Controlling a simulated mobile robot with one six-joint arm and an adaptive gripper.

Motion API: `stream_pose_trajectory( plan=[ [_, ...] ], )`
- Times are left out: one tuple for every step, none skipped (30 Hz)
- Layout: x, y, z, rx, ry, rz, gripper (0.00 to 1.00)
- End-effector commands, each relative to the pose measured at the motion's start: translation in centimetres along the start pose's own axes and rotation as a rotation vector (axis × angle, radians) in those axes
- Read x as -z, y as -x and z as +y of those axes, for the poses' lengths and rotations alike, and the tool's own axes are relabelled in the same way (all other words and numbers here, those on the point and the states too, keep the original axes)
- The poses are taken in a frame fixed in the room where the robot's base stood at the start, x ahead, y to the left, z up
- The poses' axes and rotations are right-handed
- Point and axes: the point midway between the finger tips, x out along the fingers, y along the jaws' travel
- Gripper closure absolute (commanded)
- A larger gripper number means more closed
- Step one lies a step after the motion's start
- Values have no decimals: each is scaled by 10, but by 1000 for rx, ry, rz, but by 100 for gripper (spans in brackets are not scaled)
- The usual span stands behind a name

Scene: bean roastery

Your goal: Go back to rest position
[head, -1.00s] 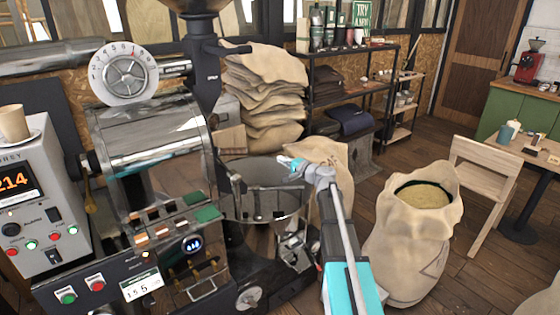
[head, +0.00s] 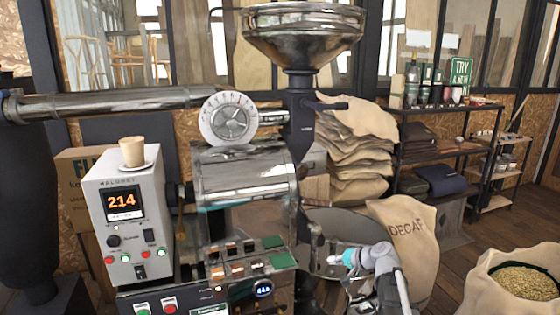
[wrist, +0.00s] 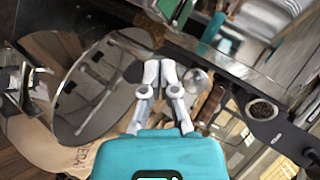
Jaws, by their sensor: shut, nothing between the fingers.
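My gripper (head: 336,261) is at the lower middle of the head view, in front of the roaster's round cooling tray (head: 348,226). Its fingers point left toward the roaster front, and a teal part shows behind them. In the wrist view my gripper (wrist: 160,66) has its two pale fingers together with nothing between them. The teal housing fills the bottom of that view. The lower part of my arm is cut off by the bottom edge of the head view.
The roaster drum (head: 243,185) and control box (head: 128,215) with a cup (head: 132,152) stand to the left. A DECAF sack (head: 408,235) is close behind my arm. An open sack of beans (head: 520,285) stands at lower right, with bare floor between.

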Motion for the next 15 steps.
stream_pose_trajectory(
  plan=[
    [-22, 1, 2, -49, 32, -38, 100],
    [-32, 0, 5, -82, 51, -61, 100],
    [-45, 0, 9, -125, 76, -92, 100],
    [-54, 1, 12, -158, 94, -114, 100],
    [-64, 2, 15, -191, 112, -136, 100],
    [-76, 3, 20, -236, 136, -165, 100],
    [-85, 5, 23, -270, 153, -187, 100],
    [-94, 7, 26, -304, 170, -208, 100],
    [-105, 11, 31, -350, 192, -235, 100],
    [-114, 13, 35, -384, 208, -256, 100],
    [-122, 16, 38, -419, 224, -276, 100],
    [-132, 22, 43, -467, 244, -302, 100],
    [-139, 25, 46, -502, 259, -321, 100],
    [-147, 30, 50, -537, 274, -340, 100],
    [-156, 36, 54, -585, 292, -364, 100]
  ],
)
